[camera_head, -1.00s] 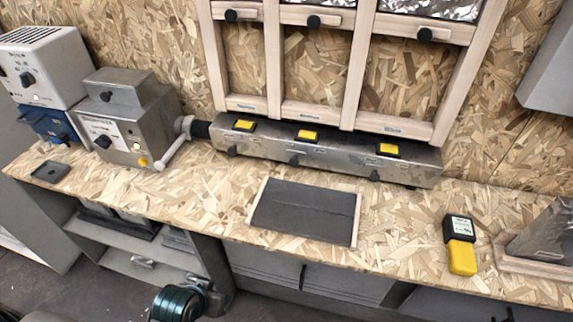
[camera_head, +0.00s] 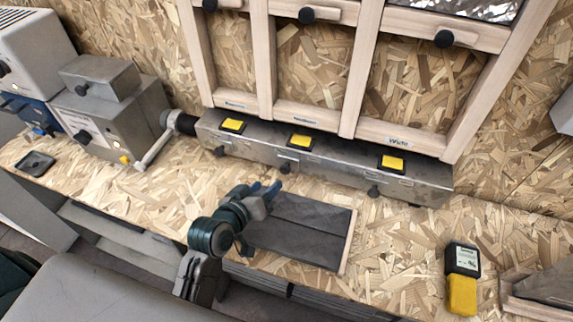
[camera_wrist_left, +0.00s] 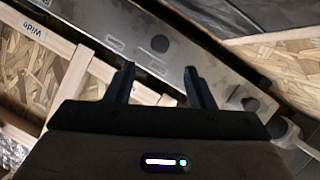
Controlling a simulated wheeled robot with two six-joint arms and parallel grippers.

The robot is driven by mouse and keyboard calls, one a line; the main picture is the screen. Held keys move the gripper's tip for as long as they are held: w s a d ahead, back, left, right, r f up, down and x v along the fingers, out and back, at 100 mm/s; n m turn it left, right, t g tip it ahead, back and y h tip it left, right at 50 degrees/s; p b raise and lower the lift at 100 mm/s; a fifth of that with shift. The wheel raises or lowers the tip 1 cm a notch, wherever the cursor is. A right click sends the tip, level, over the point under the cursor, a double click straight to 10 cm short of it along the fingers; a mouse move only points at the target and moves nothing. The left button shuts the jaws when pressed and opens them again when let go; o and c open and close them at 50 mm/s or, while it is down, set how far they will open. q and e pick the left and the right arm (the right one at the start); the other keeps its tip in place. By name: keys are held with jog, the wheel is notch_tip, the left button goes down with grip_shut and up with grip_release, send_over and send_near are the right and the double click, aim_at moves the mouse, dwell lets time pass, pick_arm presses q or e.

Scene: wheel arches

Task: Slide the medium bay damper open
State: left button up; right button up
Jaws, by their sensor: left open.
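The grey metal duct (camera_head: 330,168) runs along the wall under three wooden-framed bays. The middle bay's label strip (camera_head: 303,119) is too small to read surely. Below it the duct carries a yellow square (camera_head: 300,140) on top and a dark knob (camera_head: 285,168) on its front, apparently the medium damper's. My left gripper (camera_head: 266,188) is open and empty, in front of and below this knob, not touching it. My right gripper is out of view.
Similar knobs sit left (camera_head: 219,151) and right (camera_head: 373,192) on the duct. A yellow-and-black device (camera_head: 462,278) is at right. Grey machines (camera_head: 110,115) stand at left.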

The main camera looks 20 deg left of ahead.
aim_at(283, 171)
pick_arm(q)
jog(key=p+x, duration=0.1)
jog(key=x, duration=0.8)
jog(key=shift+w+p, duration=0.15)
jog(key=shift+p, duration=0.15)
grip_shut()
